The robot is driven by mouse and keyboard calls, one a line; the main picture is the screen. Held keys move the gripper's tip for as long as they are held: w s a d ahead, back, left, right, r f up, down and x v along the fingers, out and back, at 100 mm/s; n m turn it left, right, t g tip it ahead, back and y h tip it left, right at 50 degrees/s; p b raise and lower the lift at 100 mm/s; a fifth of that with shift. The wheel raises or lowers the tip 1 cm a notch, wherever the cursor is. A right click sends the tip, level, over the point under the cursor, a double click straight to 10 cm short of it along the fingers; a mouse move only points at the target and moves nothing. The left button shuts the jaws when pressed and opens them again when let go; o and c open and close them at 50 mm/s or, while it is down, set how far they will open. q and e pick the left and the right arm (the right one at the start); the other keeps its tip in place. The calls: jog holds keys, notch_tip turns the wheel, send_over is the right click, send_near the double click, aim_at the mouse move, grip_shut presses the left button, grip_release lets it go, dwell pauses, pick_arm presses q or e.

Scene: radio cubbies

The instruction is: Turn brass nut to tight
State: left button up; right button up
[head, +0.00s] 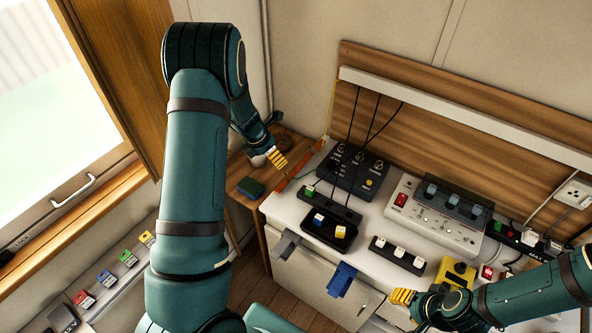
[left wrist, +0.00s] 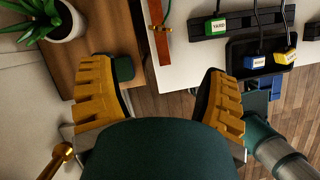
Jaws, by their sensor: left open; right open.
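A small brass-coloured fitting (left wrist: 160,28) shows at the top of the left wrist view, crossing a reddish-brown bar (left wrist: 162,46) at the white counter's edge. I cannot tell for sure that it is the brass nut. A brass knob on a rod (left wrist: 63,151) shows at the lower left of that view. My left gripper (left wrist: 158,78) is open and empty, with its yellow fingers wide apart. In the head view my left gripper (head: 277,158) is near the wooden side table, left of the bar (head: 294,176). My right gripper (head: 402,296) is open, near the counter's front, left of a yellow box (head: 456,272).
The side table (head: 236,174) holds a dark green block (head: 251,187); a potted plant (left wrist: 52,18) shows in the left wrist view. The counter carries a black control box (head: 350,168), a white switch panel (head: 437,215) and cabled blocks. A window stands at left.

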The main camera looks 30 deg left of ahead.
aim_at(287, 174)
pick_arm(q)
jog(key=b+x, duration=0.1)
jog(key=x, duration=1.2)
jog(key=shift+d+f+b, duration=0.1)
jog(key=shift+f+b, duration=0.2)
jog(key=shift+f, duration=0.05)
jog(key=c, duration=1.2)
